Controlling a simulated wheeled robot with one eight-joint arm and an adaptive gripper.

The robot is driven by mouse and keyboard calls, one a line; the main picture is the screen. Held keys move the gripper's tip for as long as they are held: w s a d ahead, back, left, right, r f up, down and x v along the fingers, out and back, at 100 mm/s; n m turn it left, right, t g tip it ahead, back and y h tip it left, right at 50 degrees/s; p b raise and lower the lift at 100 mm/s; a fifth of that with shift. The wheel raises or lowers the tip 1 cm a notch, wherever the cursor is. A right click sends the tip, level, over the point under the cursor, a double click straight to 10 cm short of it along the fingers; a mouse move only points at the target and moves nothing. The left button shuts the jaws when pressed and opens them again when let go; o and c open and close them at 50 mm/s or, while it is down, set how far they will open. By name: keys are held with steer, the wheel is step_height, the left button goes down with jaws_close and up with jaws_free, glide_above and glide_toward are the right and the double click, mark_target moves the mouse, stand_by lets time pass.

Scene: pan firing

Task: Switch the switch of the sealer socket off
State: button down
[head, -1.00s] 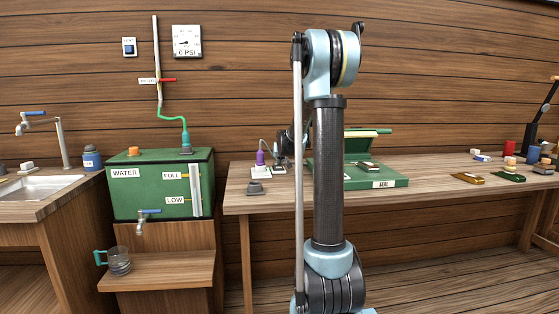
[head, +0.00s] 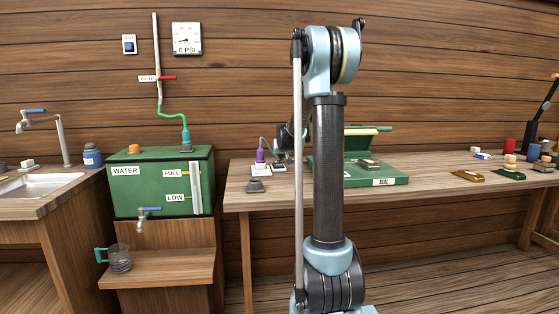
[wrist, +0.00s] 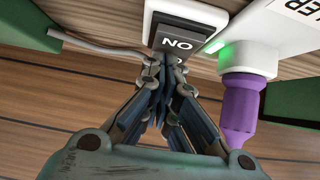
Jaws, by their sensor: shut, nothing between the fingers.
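In the wrist view the sealer socket (wrist: 290,32) is a white box with a label whose visible end reads "LER". A purple plug (wrist: 238,108) sits in it, and a green light (wrist: 214,46) glows beside the switch. The dark switch (wrist: 178,40) shows "ON" upside down in a white frame. My gripper (wrist: 165,68) is shut and empty, its fingertips at the switch's near edge; I cannot tell whether they touch. In the head view the purple plug (head: 260,156) shows on the table, with my gripper (head: 286,158) just right of it, partly hidden by my arm.
The wooden table (head: 420,170) carries a green sealer (head: 370,182) with its lid raised, right of the socket. A small dark weight-like object (head: 256,185) lies in front of the plug. A grey cable (wrist: 90,45) runs left of the switch in the wrist view.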

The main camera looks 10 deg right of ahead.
mark_target(280, 165)
steer(key=shift+s+f, duration=0.15)
steer(key=shift+s, duration=0.15)
steer(key=r, duration=0.2)
steer(key=s+r, duration=0.1)
steer(key=r, duration=0.1)
steer(key=shift+r, duration=0.15)
steer(key=v, duration=0.9)
steer(key=shift+s+f, duration=0.2)
steer(key=shift+s, duration=0.3)
steer(key=shift+w+a+r+t, duration=0.3)
steer(key=shift+w+r+t, duration=0.05)
steer(key=shift+w+t, duration=0.2)
